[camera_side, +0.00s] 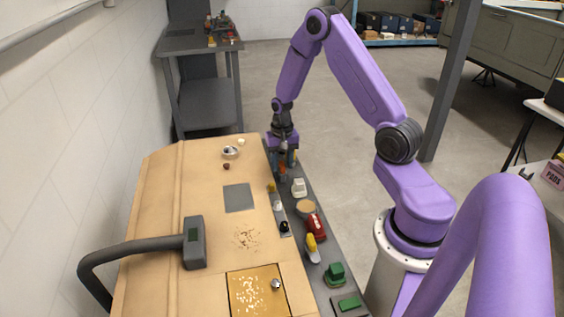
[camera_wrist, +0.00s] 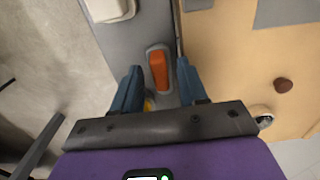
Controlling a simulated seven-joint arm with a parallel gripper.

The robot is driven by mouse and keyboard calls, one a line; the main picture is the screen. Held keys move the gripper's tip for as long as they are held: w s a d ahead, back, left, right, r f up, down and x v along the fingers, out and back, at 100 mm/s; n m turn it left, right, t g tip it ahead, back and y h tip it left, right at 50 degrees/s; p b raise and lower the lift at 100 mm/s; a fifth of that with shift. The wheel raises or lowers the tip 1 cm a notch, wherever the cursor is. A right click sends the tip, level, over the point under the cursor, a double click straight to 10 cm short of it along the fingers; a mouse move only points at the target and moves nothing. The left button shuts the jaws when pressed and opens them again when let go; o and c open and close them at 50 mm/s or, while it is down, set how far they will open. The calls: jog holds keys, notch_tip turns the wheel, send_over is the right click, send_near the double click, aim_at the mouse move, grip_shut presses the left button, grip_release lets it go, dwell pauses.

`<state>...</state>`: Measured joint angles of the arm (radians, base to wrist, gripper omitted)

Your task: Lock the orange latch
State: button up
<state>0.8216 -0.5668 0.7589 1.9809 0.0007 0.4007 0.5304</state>
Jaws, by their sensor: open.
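The orange latch (camera_wrist: 158,70) is a short orange bar in a pale grey oval base on the grey strip, seen in the wrist view. It lies roughly in line with the strip. My gripper (camera_wrist: 158,78) is open, with its two blue fingers on either side of the latch's near end and a gap on both sides. In the side view my gripper (camera_side: 285,160) points down at the far end of the strip and largely hides the latch. Height above the latch is hard to tell. A yellow piece (camera_wrist: 148,104) shows partly between the fingers.
The grey strip (camera_wrist: 150,25) carries a white fixture (camera_side: 299,187), a red one (camera_side: 316,226), a yellow one (camera_side: 312,244) and a green one (camera_side: 336,273). The wooden bench holds a grey pad (camera_side: 238,198), a metal cup (camera_side: 230,152) and a hammer-like tool (camera_side: 193,242).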

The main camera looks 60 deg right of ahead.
grip_shut()
jog(key=shift+n, duration=0.3)
jog(key=n, duration=0.3)
jog(key=shift+n, duration=0.3)
jog(key=n, duration=0.4)
jog(key=shift+n, duration=0.3)
jog(key=n, duration=0.9)
